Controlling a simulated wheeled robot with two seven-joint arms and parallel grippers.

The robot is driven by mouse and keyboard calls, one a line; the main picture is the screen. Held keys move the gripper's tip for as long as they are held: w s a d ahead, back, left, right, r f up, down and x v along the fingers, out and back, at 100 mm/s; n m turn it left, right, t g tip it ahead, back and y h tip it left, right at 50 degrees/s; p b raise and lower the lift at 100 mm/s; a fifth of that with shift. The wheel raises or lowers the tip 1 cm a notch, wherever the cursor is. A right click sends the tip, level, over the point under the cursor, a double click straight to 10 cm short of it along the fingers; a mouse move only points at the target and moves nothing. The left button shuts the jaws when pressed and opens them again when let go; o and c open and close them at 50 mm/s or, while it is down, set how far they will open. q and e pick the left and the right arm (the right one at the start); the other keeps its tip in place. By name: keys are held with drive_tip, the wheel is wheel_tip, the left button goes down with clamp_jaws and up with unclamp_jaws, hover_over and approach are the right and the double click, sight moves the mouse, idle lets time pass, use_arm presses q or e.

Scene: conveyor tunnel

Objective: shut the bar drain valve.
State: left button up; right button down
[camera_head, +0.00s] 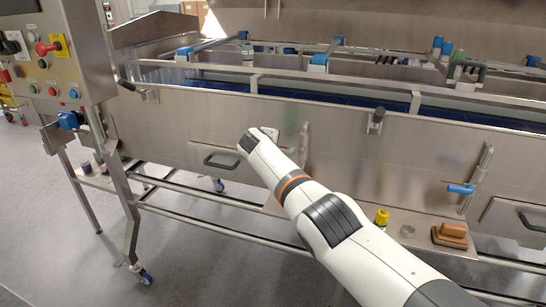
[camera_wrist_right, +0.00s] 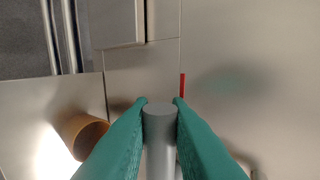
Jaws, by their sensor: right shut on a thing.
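In the right wrist view, my right gripper (camera_wrist_right: 160,101) has its two green fingers closed on the sides of a grey round-ended bar (camera_wrist_right: 159,125). A thin red strip (camera_wrist_right: 183,85) shows just beyond the right fingertip. I cannot tell from these views whether the bar is the drain valve's handle. In the head view my right arm reaches to the steel front panel, and its wrist hides the fingers and what they hold. A vertical pipe (camera_head: 304,140) stands just right of the wrist. Farther right, a valve with a blue lever (camera_head: 460,188) sits on another pipe. My left gripper is not in view.
A drawer-like panel with a dark handle (camera_head: 222,161) is left of the wrist. A control box (camera_head: 52,50) stands at the left. A yellow-capped bottle (camera_head: 382,217) and a brown block (camera_head: 451,235) sit on the low shelf. An orange-brown cylinder (camera_wrist_right: 84,136) is near the left finger.

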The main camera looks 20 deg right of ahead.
drive_tip(key=shift+f, duration=0.25)
drive_tip(key=c, duration=1.4)
unclamp_jaws()
drive_tip(key=shift+r, duration=0.1)
drive_tip(key=shift+s+a+r+p, duration=0.15)
drive_tip(key=shift+r+p, duration=0.1)
drive_tip(key=shift+p, duration=0.15)
drive_tip(key=shift+p+v, duration=1.2)
drive_tip(key=shift+v, duration=4.45)
drive_tip(key=shift+a+f, duration=0.15)
drive_tip(key=shift+f, duration=0.1)
